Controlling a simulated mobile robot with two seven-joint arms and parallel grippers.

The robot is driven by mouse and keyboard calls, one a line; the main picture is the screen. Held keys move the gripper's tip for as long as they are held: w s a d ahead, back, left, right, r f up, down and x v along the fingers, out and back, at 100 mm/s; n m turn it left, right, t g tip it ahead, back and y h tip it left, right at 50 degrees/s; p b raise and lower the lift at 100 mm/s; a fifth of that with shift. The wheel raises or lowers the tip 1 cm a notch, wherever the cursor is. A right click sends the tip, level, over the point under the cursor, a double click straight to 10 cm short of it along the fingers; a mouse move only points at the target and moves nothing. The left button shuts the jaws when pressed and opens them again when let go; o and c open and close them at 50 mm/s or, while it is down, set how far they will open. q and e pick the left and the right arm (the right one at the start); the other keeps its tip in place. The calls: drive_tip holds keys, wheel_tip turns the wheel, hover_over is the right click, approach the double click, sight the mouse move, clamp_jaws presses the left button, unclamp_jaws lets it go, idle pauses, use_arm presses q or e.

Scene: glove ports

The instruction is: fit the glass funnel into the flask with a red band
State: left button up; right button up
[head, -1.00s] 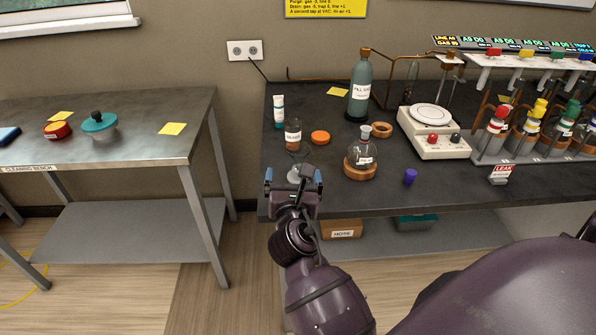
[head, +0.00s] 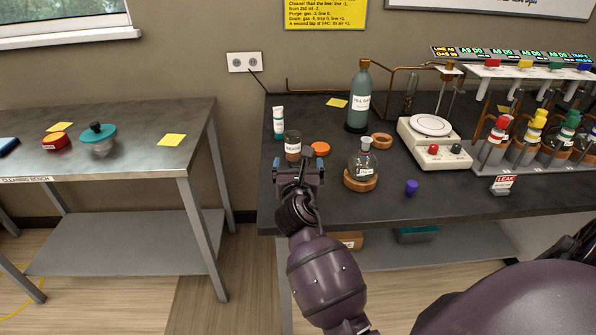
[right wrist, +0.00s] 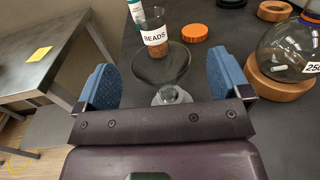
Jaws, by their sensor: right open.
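The glass funnel (right wrist: 160,66) shows in the right wrist view as a clear cone with a pale lower part. It stands at the bench's front left and is hidden by my gripper in the head view. My right gripper (head: 298,168) is open, with its blue fingers on either side of the funnel and gaps between. The leftmost bottle-like flask (head: 494,148) in the rack carries red at its top; I cannot make out a red band. A round glass flask (head: 362,163) on a cork ring has a white label and no red band that I can see. My left gripper is not in view.
A beads jar (head: 293,146) stands just behind the funnel, with an orange lid (head: 320,149) beside it. A white tube (head: 278,122), a tall bottle (head: 358,100), a hotplate (head: 433,152) and a purple cap (head: 411,187) also stand on the bench (head: 450,210).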

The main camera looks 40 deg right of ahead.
drive_tip(key=shift+w+d, duration=0.35)
drive_tip(key=shift+w, duration=0.15)
drive_tip(key=shift+c, duration=0.3)
drive_tip(key=c, duration=1)
drive_tip(key=shift+r, duration=0.2)
